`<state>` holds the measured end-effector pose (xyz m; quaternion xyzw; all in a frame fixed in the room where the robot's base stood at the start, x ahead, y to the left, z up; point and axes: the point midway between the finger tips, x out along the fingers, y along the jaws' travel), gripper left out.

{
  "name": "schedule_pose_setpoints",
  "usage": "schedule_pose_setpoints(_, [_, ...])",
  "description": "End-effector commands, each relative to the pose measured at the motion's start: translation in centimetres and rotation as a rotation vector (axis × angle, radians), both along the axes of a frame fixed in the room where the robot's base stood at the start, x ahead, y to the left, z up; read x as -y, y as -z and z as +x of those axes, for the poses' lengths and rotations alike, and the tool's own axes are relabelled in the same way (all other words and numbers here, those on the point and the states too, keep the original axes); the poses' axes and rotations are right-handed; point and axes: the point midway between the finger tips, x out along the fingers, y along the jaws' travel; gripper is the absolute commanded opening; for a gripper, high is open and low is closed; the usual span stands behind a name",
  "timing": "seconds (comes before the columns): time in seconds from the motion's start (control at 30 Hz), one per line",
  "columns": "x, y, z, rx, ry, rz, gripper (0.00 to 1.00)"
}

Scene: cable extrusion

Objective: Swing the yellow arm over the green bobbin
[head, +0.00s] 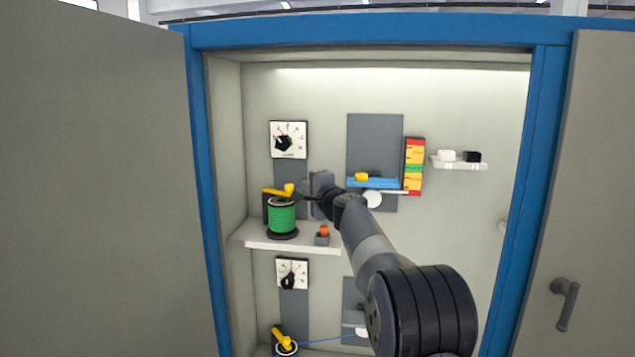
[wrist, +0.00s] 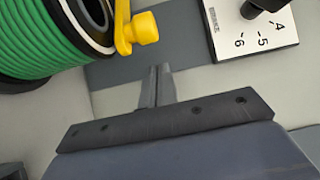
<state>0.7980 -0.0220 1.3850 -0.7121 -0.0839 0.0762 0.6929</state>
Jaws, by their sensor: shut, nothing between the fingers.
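The green bobbin (head: 282,217) stands upright on the upper shelf inside the cabinet. The yellow arm (head: 276,192) lies level at the bobbin's top, its knob end toward my gripper; how fully it covers the bobbin is hard to tell from here. In the wrist view, the green bobbin (wrist: 38,42) fills the upper left, and the yellow arm (wrist: 136,30) shows beside its dark end rim with its knob sticking out. My gripper (head: 305,197) is just right of the knob. In the wrist view, its fingers (wrist: 157,72) are shut and empty, a little apart from the knob.
An orange-red button (head: 323,231) sits on the shelf (head: 262,236) below my gripper. A dial (head: 288,140) is above the bobbin. A blue tray (head: 373,183) and striped gauge (head: 414,166) are to the right. A lower bobbin (head: 286,348) has its own yellow arm. Cabinet doors flank the opening.

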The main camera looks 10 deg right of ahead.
Motion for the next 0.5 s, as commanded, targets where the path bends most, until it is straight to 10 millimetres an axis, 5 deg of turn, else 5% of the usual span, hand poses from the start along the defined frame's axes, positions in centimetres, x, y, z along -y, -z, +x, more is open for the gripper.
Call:
schedule_pose_setpoints(0.2, [-1.9, 0.1, -1.3, 0.001, -0.001, 0.0, 0.0])
schedule_pose_setpoints(0.5, [-2.2, 0.1, -1.5, 0.001, 0.001, -0.001, 0.0])
